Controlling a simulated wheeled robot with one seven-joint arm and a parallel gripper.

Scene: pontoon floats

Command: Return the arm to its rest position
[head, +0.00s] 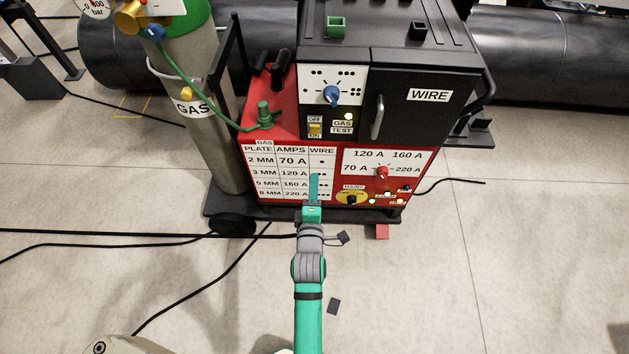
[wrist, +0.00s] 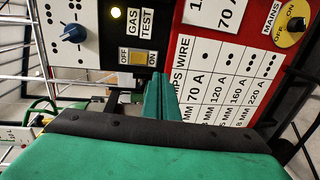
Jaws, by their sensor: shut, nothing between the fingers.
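My arm (head: 309,315) reaches forward from the bottom middle of the head view, green with grey joints. My gripper (head: 314,178) is at its far end, in front of the red lower panel of the welding machine. Its green fingers are together with nothing between them. In the wrist view my gripper (wrist: 160,82) shows shut below the OFF/ON switch (wrist: 138,57), with the plate, amps and wire chart (wrist: 225,75) beside it. I cannot tell whether the fingertips touch the panel.
The welding machine (head: 420,105) stands on a dark cart, with a grey-green gas cylinder (head: 208,110) at its left. Black cables (head: 110,236) cross the floor at left. A large dark pipe (head: 555,65) lies behind. The floor at right (head: 540,260) is clear.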

